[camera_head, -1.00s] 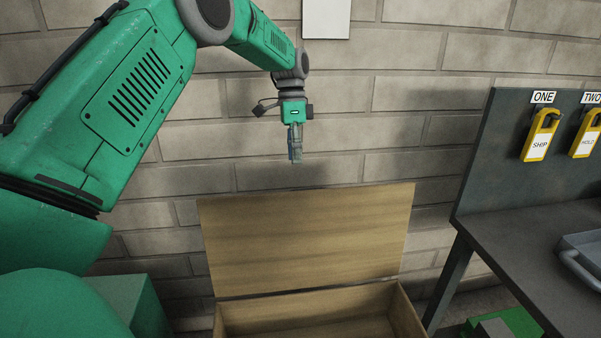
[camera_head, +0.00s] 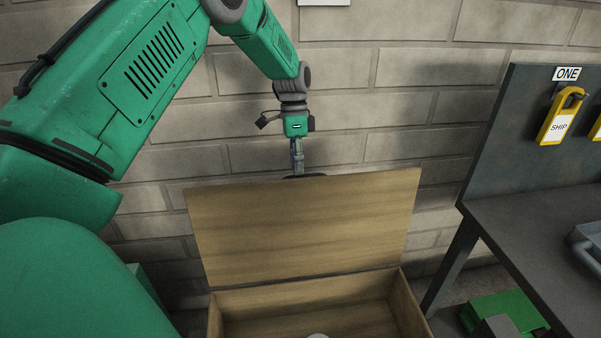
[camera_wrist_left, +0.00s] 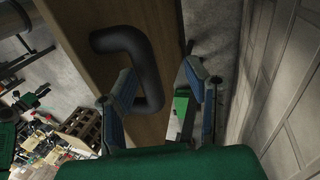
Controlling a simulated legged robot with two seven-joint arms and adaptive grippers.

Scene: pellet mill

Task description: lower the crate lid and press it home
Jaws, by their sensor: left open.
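The wooden crate (camera_head: 214,318) stands at the bottom of the head view. Its lid (camera_head: 300,235) is raised, leaning back toward the brick wall. My left gripper (camera_head: 297,160) points down at the lid's top edge, its tips partly hidden behind it. In the left wrist view the lid (camera_wrist_left: 165,20) carries a dark bent handle (camera_wrist_left: 148,65). The open fingers of my left gripper (camera_wrist_left: 162,85) lie either side of the handle's long bar; I cannot tell whether they touch it. My right gripper is not in view.
A dark workbench (camera_head: 550,215) with a grey tray (camera_head: 585,245) stands at the right. A yellow padlock (camera_head: 560,118) tagged SHIP hangs on its back panel. A green box (camera_head: 505,308) is below it. The brick wall (camera_head: 400,95) is close behind the lid.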

